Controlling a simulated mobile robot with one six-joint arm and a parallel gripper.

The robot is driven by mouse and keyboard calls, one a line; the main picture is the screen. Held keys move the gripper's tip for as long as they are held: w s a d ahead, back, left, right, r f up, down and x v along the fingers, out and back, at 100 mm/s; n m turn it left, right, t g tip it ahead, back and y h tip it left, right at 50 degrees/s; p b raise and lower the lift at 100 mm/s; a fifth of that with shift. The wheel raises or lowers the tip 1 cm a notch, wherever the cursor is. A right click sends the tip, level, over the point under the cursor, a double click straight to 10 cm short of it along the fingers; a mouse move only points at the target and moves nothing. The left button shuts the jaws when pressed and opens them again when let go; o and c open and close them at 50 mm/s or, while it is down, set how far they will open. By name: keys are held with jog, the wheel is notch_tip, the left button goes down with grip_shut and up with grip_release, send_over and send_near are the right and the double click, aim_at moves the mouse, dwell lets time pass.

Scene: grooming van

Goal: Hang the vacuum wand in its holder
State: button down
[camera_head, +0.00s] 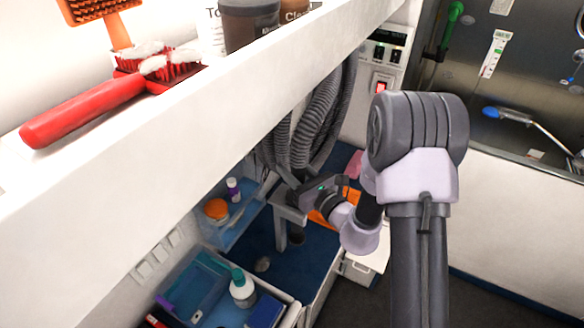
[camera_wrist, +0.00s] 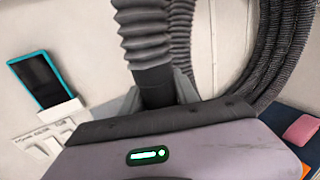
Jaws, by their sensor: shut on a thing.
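The vacuum wand shows as a dark cuff (camera_wrist: 154,88) at the lower end of a grey ribbed hose (camera_wrist: 146,35) in the wrist view. My gripper (camera_wrist: 156,98) is shut on this cuff, with grey fingers on both sides of it. In the head view my gripper (camera_head: 290,203) is below the shelf edge, at the foot of the hanging hose (camera_head: 303,135). The wand's cuff (camera_head: 297,177) is small and partly hidden there. The wand looks roughly upright. I cannot make out its lower part clearly, and I cannot pick out the holder with certainty.
A white shelf (camera_head: 200,105) with a red brush (camera_head: 85,110) juts over the left. Below are a blue bin (camera_head: 225,230), a bottle (camera_head: 242,290) and a tray. More hose loops (camera_wrist: 270,60) hang close on the right in the wrist view. A control panel (camera_head: 385,60) stands behind.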

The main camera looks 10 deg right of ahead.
jog(key=shift+f+b, duration=0.7)
jog(key=shift+c, duration=1)
grip_release()
jog(key=shift+s, duration=0.1)
jog(key=shift+b+v, duration=2.15)
jog(key=shift+v, duration=2.8)
